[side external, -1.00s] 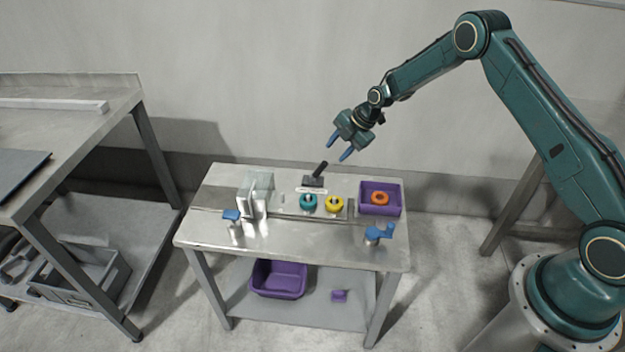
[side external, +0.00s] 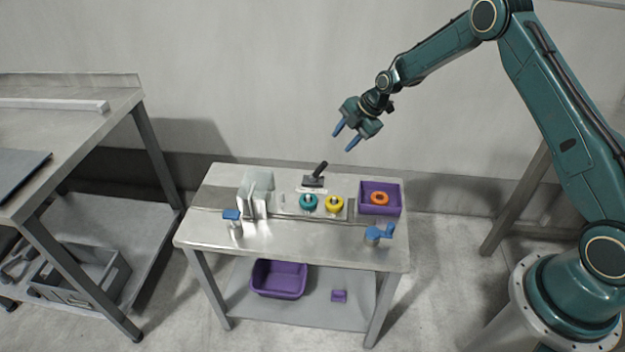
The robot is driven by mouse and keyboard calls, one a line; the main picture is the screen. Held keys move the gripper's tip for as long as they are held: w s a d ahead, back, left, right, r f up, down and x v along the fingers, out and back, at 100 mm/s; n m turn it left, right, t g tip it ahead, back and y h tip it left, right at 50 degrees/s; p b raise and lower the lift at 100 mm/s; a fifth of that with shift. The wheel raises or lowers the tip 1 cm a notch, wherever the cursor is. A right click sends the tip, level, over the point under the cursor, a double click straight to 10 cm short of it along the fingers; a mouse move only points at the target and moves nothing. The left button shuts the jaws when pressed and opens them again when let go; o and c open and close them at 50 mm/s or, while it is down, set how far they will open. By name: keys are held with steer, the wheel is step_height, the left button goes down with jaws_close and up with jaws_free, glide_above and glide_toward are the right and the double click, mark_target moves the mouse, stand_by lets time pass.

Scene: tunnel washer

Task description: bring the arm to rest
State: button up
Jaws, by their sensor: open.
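My gripper (side external: 345,139) is open and empty. Its two blue fingers are apart and point down and to the left. It hangs in the air above the back edge of the steel table (side external: 300,237), clear of everything on it. My arm reaches in from the right side of the picture.
On the table are a clear guard (side external: 257,190), a black lever (side external: 315,176), a teal ring (side external: 308,203), a yellow ring (side external: 335,204) and a purple bin (side external: 393,209) holding an orange ring (side external: 380,198). Blue-topped fixtures (side external: 231,215) (side external: 380,233) stand at the front. A bench (side external: 100,125) stands left.

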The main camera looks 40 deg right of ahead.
steer(key=s+a+r+m+h, duration=0.1)
steer(key=s+a+r+m, duration=0.15)
steer(key=s+r, duration=0.5)
steer(key=s+a+r+m, duration=0.1)
steer(key=s+r+m, duration=0.3)
steer(key=r, duration=0.6)
steer(key=s+a+r+m+h, duration=0.1)
steer(key=s+a+r+m, duration=0.15)
steer(key=s+r, duration=0.4)
steer(key=s+r+m, duration=0.2)
steer(key=s+m, duration=0.3)
steer(key=s, duration=0.7)
steer(key=s+r+m+t+h, duration=0.1)
steer(key=s+r+m, duration=0.2)
steer(key=s, duration=0.9)
steer(key=shift+s+a+m, duration=0.15)
steer(key=shift+a+m, duration=0.15)
steer(key=shift+m, duration=1)
